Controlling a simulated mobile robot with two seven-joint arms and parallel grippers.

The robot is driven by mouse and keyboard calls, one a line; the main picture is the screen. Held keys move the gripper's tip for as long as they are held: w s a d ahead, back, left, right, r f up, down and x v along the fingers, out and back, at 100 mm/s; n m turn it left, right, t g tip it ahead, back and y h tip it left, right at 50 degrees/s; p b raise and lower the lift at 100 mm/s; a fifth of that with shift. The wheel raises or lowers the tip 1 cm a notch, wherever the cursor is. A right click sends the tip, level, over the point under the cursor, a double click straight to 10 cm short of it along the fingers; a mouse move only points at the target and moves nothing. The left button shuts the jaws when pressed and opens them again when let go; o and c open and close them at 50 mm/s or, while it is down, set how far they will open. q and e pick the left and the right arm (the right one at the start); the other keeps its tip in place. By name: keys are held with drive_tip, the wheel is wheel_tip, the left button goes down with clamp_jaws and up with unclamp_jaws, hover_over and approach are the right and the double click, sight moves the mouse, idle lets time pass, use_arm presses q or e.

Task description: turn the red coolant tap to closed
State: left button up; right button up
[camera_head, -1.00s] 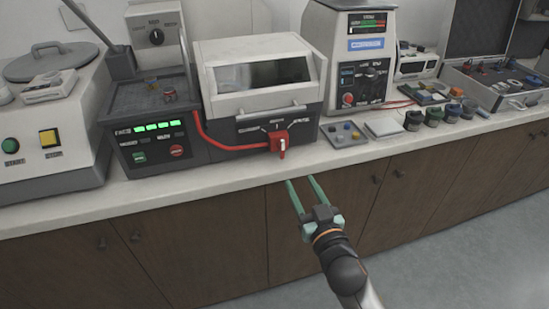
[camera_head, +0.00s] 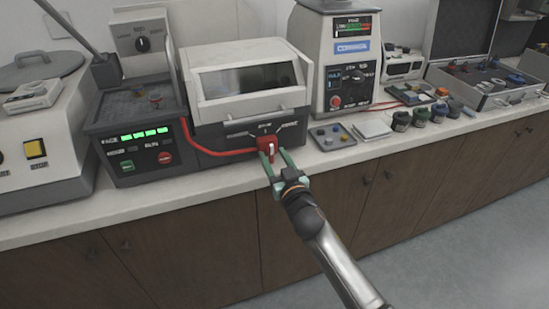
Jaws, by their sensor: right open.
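The red coolant tap (camera_head: 267,144) sits low on the front of the white and grey machine with the windowed lid (camera_head: 246,88). A red hose (camera_head: 215,151) runs into it from the left. The tap's pale-marked handle points roughly downward. My right gripper (camera_head: 275,162) is open, its two green fingers reaching up to the tap, one on each side of the handle's lower part as seen here. I cannot tell whether the fingers touch it. The labels around the tap are too small to read. My left gripper is not in view.
A dark unit with green lights (camera_head: 140,140) stands to the left. A small grey tray (camera_head: 332,137) and a white pad (camera_head: 371,128) lie to the right, with several small jars beyond. The counter's front edge (camera_head: 200,187) runs below the tap.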

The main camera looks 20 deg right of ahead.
drive_tip(key=shift+c, duration=0.4)
clamp_jaws()
